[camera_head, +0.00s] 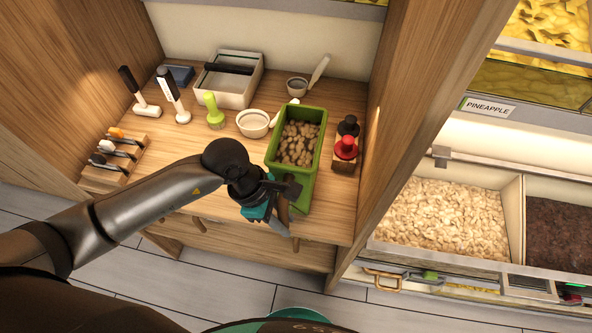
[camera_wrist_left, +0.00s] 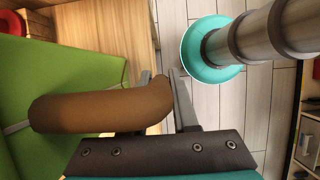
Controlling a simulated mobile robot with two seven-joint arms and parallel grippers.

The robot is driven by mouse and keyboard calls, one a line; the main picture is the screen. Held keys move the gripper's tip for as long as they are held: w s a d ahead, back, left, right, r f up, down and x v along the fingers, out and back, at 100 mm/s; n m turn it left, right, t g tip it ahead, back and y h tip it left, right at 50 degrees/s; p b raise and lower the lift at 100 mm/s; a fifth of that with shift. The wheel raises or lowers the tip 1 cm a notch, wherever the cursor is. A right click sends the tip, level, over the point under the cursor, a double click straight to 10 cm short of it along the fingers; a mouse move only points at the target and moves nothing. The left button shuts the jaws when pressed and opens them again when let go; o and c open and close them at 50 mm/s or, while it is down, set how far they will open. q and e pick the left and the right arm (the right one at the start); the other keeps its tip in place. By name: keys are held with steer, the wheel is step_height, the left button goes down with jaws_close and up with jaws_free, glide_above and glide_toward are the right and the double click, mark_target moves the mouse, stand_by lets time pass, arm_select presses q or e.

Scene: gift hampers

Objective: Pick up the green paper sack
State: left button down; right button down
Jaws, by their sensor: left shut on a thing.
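The green paper sack (camera_head: 301,187) shows in the head view as a green, box-like, open-topped container full of brownish pieces, at the right front of the wooden counter. It looks upright. Its green side (camera_wrist_left: 35,75) fills the left of the left wrist view, with a thick brown handle (camera_wrist_left: 85,111) reaching from it. My left gripper (camera_head: 286,192) is at the near side of the sack, shut on the brown handle. In the left wrist view its fingers (camera_wrist_left: 160,80) sit at the handle's end. Whether the sack's base touches the counter is unclear. My right gripper is not in view.
A red-and-black-topped pair of jars (camera_head: 345,150) stands close right of the sack, before the wooden side wall (camera_head: 385,130). A white bowl (camera_head: 253,123) and a green-handled tool (camera_head: 214,112) stand to the left. A white tray (camera_head: 235,95) is behind.

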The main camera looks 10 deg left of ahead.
arm_select(q)
steer(key=shift+w+r, duration=0.1)
steer(key=shift+w, duration=0.05)
steer(key=shift+r, duration=0.15)
steer(key=shift+r, duration=0.95)
step_height(320, 180, up, 18)
steer(key=p, duration=0.1)
steer(key=shift+f+p, duration=0.2)
steer(key=shift+p, duration=0.15)
steer(key=shift+r, duration=0.1)
stand_by(0.3)
